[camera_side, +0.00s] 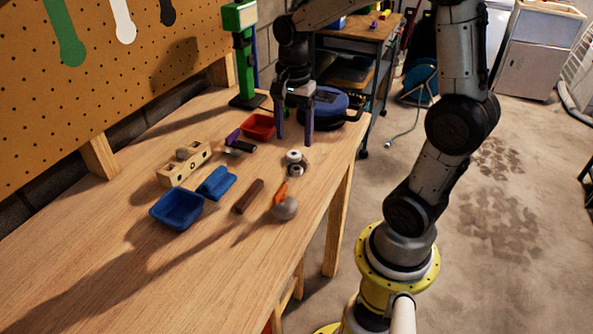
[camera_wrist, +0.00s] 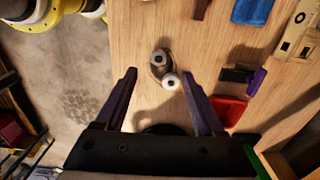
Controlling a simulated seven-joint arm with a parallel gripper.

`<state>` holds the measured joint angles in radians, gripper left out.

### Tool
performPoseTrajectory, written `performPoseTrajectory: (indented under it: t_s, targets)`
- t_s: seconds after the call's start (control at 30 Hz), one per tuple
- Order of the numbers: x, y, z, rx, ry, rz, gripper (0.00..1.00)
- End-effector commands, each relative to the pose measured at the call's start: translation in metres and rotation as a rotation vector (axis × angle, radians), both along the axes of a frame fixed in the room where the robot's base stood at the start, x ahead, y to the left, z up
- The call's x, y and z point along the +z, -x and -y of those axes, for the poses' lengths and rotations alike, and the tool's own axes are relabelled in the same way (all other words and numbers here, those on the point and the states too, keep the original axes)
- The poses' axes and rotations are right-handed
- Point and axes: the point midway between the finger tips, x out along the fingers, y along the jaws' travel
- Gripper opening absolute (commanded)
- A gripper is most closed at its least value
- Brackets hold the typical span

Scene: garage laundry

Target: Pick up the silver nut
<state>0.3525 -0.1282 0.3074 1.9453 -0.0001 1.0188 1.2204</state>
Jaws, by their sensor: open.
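Two small pale round pieces with dark centres lie close together near the table's right edge. The upper one (camera_side: 293,157) and the lower one (camera_side: 296,170) show in the side view. They also show in the wrist view, one paler (camera_wrist: 171,81) and one on a greyer body (camera_wrist: 160,57). I cannot tell for sure which is the silver nut. My gripper (camera_side: 294,141) points down just behind them, fingers spread, nothing held. In the wrist view the pieces appear between my fingertips (camera_wrist: 160,72), but the height above the table is unclear.
A red tray (camera_side: 258,127), a black and purple tool (camera_side: 240,144), a wooden block (camera_side: 183,165), a blue block (camera_side: 216,183), a blue tray (camera_side: 176,210), a brown bar (camera_side: 249,196) and a grey ball (camera_side: 285,208) with an orange part surround the pieces. The table's front left is clear.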

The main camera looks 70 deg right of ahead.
Motion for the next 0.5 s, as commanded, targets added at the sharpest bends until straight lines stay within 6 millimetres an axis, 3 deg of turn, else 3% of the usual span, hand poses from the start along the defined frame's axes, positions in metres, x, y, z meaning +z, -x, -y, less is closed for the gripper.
performPoseTrajectory:
  t_s: [0.2, 0.5]
  targets:
    - [-0.036, 0.0, 0.0, 0.002, -0.001, -0.001, 0.71]
    - [-0.059, 0.002, 0.002, 0.001, -0.001, -0.002, 0.71]
